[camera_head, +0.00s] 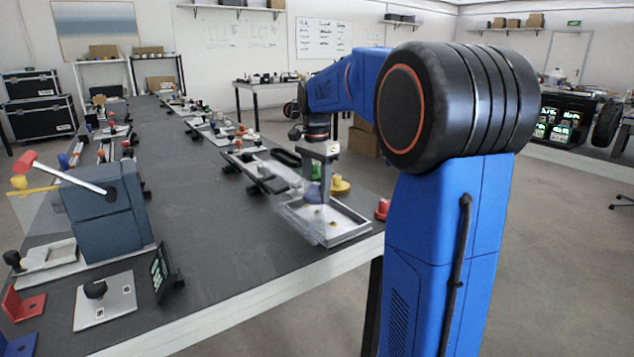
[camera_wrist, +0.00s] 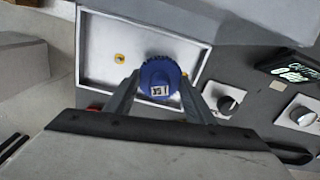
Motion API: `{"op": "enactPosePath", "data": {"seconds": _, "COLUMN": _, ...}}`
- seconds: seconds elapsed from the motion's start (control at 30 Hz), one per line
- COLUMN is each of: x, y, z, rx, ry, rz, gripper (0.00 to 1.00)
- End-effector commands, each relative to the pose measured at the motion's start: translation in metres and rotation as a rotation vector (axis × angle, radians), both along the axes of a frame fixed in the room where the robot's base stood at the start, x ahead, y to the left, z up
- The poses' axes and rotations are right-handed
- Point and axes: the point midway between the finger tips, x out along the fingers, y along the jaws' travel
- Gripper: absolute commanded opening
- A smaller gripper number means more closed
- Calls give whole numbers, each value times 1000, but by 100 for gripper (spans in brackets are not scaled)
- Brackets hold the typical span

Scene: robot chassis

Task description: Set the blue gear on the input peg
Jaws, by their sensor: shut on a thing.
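My gripper (camera_head: 318,178) is over the far part of a shallow light grey tray (camera_head: 352,233) near the table's right edge. The blue gear also shows in the head view (camera_head: 313,193), partly hidden by the fingers. The tray (camera_wrist: 92,55) lies below it. A small orange peg (camera_wrist: 119,58) stands on the tray floor, left of the gear. I cannot tell which peg is the input peg; the gear hides part of the floor.
A yellow round piece (camera_head: 340,186) is just right of my gripper, and a red piece (camera_head: 382,209) is at the table edge. Dark parts (camera_head: 262,178) lie left of the tray. A blue-grey machine (camera_head: 108,212) stands at left. The table's middle is clear.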

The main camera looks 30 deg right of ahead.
Motion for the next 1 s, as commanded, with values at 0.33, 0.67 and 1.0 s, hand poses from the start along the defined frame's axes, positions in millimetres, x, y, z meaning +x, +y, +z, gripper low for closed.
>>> {"op": "enactPosePath", "data": {"seconds": 0.33, "x": 0, "y": 0, "z": -26, "rx": 0, "ry": -1, "rz": 0, "gripper": 25}}
{"op": "enactPosePath", "data": {"seconds": 0.67, "x": 0, "y": 0, "z": -31, "rx": 0, "ry": 0, "rz": 0, "gripper": 25}}
{"op": "enactPosePath", "data": {"seconds": 1.0, "x": 0, "y": 0, "z": -31, "rx": 0, "ry": -1, "rz": 0, "gripper": 25}}
